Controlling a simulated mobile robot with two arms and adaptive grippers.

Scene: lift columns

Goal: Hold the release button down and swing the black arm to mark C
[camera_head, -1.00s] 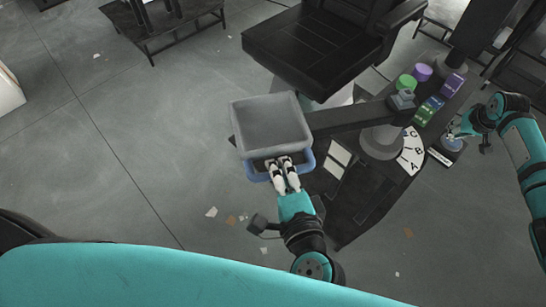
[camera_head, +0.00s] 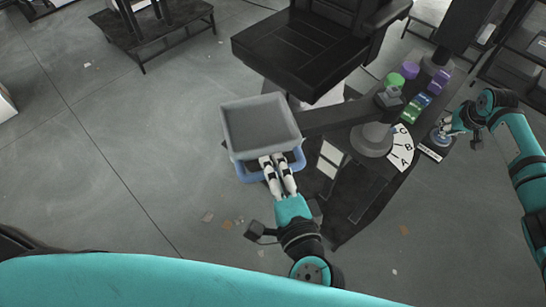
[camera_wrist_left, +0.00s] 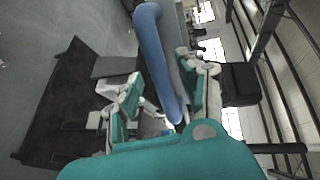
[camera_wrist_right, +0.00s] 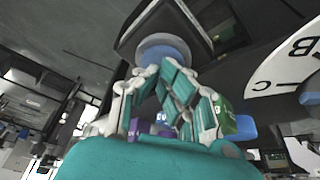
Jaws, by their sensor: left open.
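The black arm (camera_head: 335,118) runs left from a round grey pivot (camera_head: 371,140) to a grey tray (camera_head: 260,125) with a blue rim or rail (camera_head: 246,172). My left gripper (camera_head: 277,162) is open at the tray's near side. In the left wrist view the blue rail (camera_wrist_left: 154,55) passes between its fingers. The white dial (camera_head: 401,150) right of the pivot bears A, B and C, with mark C (camera_head: 402,131) farthest back. My right gripper (camera_head: 447,128) has its fingertips together at the round blue-grey release button (camera_head: 438,139). Whether the button is pressed down cannot be told.
Green and purple round knobs (camera_head: 409,70) and coloured blocks (camera_head: 416,108) stand behind the dial. A black chair (camera_head: 300,50) is behind the tray. A low dark table (camera_head: 155,35) stands at back left. The floor left of the tray is clear apart from small scraps.

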